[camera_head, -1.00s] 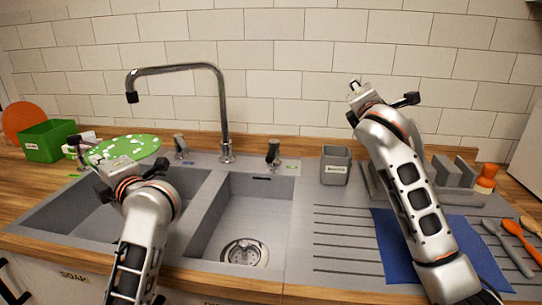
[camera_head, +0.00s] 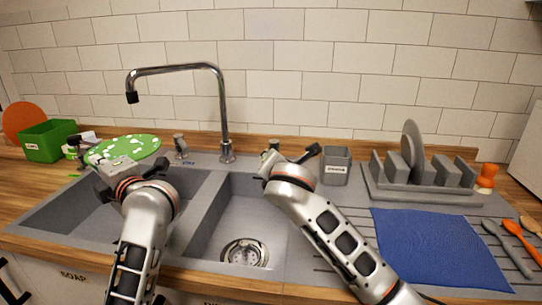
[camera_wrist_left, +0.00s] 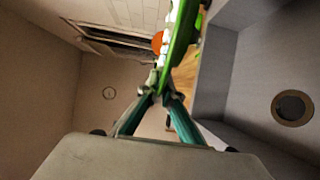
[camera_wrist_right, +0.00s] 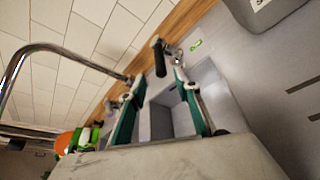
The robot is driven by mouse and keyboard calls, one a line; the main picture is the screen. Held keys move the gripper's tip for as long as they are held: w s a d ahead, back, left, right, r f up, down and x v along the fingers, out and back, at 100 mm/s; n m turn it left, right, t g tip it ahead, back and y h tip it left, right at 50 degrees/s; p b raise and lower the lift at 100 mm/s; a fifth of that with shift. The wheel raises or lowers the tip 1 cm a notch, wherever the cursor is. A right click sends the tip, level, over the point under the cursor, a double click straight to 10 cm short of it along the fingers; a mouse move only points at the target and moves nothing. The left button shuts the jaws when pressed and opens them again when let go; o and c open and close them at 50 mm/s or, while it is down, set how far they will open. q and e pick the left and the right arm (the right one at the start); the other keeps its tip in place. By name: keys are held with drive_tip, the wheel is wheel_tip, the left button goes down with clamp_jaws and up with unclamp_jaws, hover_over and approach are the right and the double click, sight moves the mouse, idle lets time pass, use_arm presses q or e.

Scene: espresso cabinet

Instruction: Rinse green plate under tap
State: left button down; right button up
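The green plate (camera_head: 124,148) has white spots on its face and is held over the left part of the sink, left of the tap. My left gripper (camera_wrist_left: 160,97) is shut on its rim; the plate (camera_wrist_left: 181,40) shows edge-on in the left wrist view. The chrome tap (camera_head: 224,110) arches left, its black spout end (camera_head: 132,97) above and right of the plate in the picture. My right gripper (camera_wrist_right: 158,85) is open and empty. A dark tap handle (camera_wrist_right: 158,56) shows ahead, between its fingertips, apparently untouched. In the head view, the right gripper largely hides this handle.
Another tap handle (camera_head: 180,146) stands left of the tap. A grey cup (camera_head: 336,166) stands right of my right gripper. A dish rack (camera_head: 425,185) holds a grey plate. A blue cloth (camera_head: 440,246) and utensils lie at right. A green box (camera_head: 48,141) stands at left.

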drive_tip(key=shift+x, duration=5.2)
drive_tip(key=shift+d, duration=0.1)
clamp_jaws()
